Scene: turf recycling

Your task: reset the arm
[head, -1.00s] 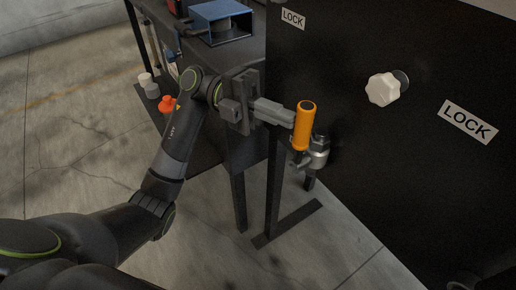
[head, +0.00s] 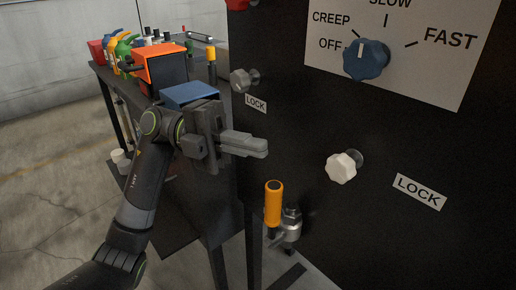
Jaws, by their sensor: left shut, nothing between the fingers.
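My left gripper (head: 246,146) comes in from the left in the head view. Its fingers are shut with nothing between them, pointing right in front of the dark panel (head: 300,130). An orange handle (head: 273,204) stands upright on a metal valve fitting (head: 288,228) below and to the right of the gripper, apart from it. My right gripper is not in view.
The panel carries a blue dial (head: 366,60), a white knob (head: 342,167) and a grey knob (head: 244,80). Floor shows at left.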

